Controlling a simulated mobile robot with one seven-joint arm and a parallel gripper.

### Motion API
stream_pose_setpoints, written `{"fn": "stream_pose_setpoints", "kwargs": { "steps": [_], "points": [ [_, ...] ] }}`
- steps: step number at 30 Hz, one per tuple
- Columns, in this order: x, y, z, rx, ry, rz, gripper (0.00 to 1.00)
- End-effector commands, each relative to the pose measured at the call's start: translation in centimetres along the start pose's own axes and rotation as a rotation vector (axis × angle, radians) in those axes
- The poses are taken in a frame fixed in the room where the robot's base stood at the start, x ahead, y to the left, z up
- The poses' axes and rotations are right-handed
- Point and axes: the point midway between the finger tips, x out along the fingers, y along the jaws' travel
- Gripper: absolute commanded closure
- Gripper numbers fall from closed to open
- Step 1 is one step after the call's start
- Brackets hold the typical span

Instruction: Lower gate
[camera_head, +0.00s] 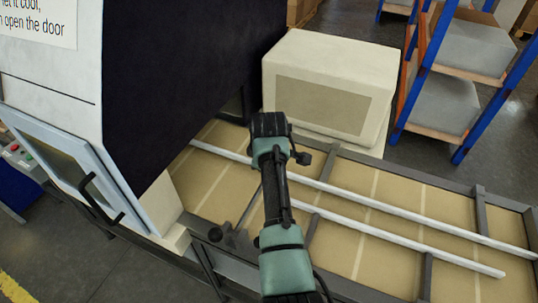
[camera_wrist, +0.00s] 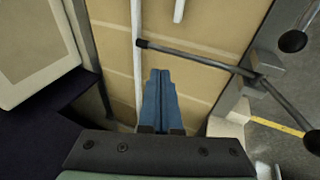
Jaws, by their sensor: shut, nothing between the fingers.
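A dark bar (camera_wrist: 195,57) reaches over the tan conveyor bed from a hub (camera_wrist: 262,82) at its right edge in the wrist view. Arms with round black knobs (camera_wrist: 293,41) stick out from the hub. I cannot tell whether this bar is the gate. In the head view a knob (camera_head: 215,234) shows at the bed's near edge, left of my arm. My gripper (camera_wrist: 160,76) has its blue fingers together and empty, over the bed and apart from the bar. In the head view the fingers are hidden behind my wrist.
The conveyor bed (camera_head: 390,202) has white rails (camera_head: 400,240) along it and runs into a dark-sided machine (camera_head: 185,80) at left. The machine has a glazed door (camera_head: 70,160) with a black handle. A pale box (camera_head: 330,75) stands behind the bed. Blue shelving (camera_head: 430,65) stands farther back.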

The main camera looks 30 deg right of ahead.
Motion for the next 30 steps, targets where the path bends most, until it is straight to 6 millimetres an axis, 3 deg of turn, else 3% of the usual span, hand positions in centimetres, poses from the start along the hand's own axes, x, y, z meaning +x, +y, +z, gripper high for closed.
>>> {"fn": "stream_pose_setpoints", "kwargs": {
  "steps": [3,9,26,30],
  "points": [
    [-1.9,0.9,0.0,0.001,0.003,0.005,1.00],
    [-3.6,1.4,0.0,0.000,0.002,0.002,1.00],
    [-3.9,1.6,0.0,0.000,0.002,0.003,1.00],
    [-5.3,2.6,-1.9,0.027,0.051,0.075,1.00]
  ]
}}
